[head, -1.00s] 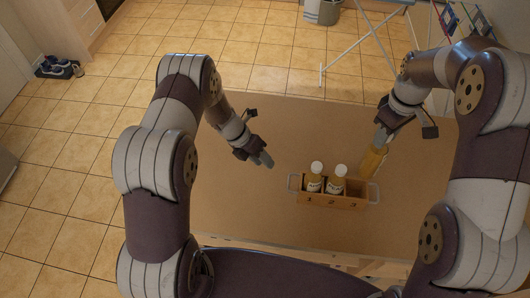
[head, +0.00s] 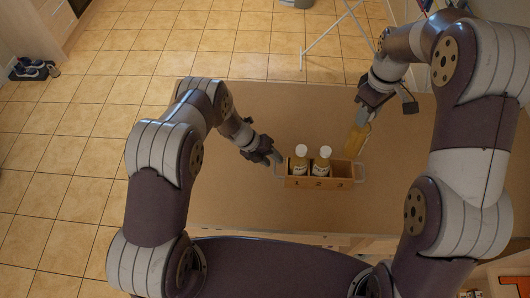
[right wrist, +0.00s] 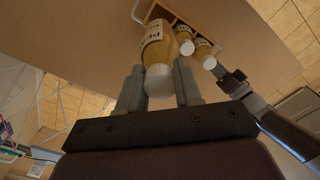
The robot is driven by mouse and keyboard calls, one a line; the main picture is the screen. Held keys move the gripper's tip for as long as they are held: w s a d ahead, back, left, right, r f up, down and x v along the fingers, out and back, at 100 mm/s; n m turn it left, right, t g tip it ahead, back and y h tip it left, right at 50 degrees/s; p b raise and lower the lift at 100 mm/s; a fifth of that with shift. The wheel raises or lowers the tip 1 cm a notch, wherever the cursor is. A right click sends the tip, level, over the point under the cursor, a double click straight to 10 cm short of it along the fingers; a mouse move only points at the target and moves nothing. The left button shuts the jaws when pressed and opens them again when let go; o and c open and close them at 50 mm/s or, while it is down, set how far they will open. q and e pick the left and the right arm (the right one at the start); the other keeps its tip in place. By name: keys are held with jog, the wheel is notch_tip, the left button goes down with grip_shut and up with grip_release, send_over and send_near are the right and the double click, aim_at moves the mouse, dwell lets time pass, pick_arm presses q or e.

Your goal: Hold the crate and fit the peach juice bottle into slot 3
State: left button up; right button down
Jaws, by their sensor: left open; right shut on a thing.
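The wooden crate (head: 329,184) stands on the table with slots marked 1, 2 and 3 and a handle at each end. White-capped bottles stand in slot 1 (head: 300,160) and slot 2 (head: 321,161); slot 3 looks empty. My right gripper (head: 363,120) is shut on the peach juice bottle (head: 357,140), tilted, just behind the crate's right end. In the right wrist view the bottle (right wrist: 157,48) is between the fingers, its white cap toward me. My left gripper (head: 276,157) is open at the crate's left handle; I cannot tell whether it touches.
The brown tabletop (head: 235,200) is clear around the crate, with free room behind and to the left. A white rack frame (head: 325,35) stands on the tiled floor beyond the table. Shoes (head: 32,68) lie on a mat at the far left.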

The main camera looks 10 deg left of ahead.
pick_arm(q)
grip_shut()
pick_arm(e)
jog(key=shift+r, duration=0.1)
